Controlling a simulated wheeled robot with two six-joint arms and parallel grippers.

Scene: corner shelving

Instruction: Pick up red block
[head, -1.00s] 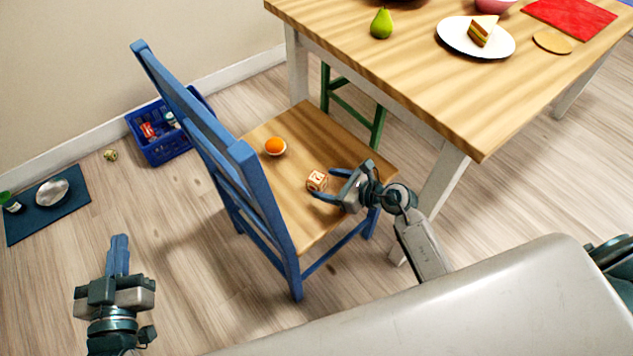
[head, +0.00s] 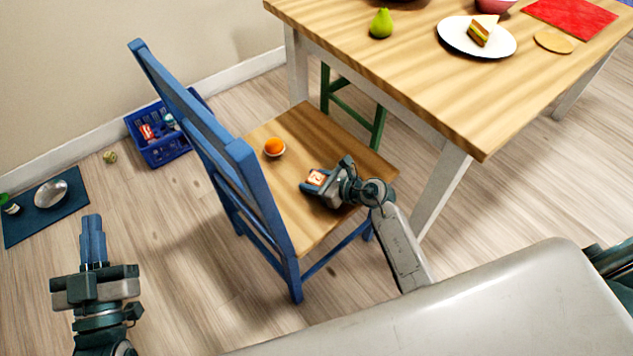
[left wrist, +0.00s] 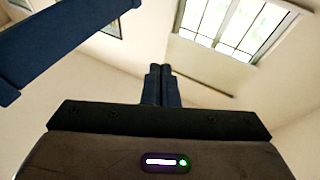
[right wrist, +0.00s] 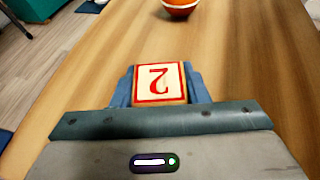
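The same gripper (head: 314,181) in the head view is closed around the block. I cannot tell whether the block is lifted off the seat. My left gripper (head: 92,228) is shut and empty, in the air at the lower left; its fingers (left wrist: 161,85) are together in the left wrist view.
The chair's blue backrest (head: 190,105) rises to the left. The wooden table (head: 400,75) stands at the right, with a pear (head: 381,23) and a plate (head: 455,38). A blue basket (head: 165,150) is on the floor.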

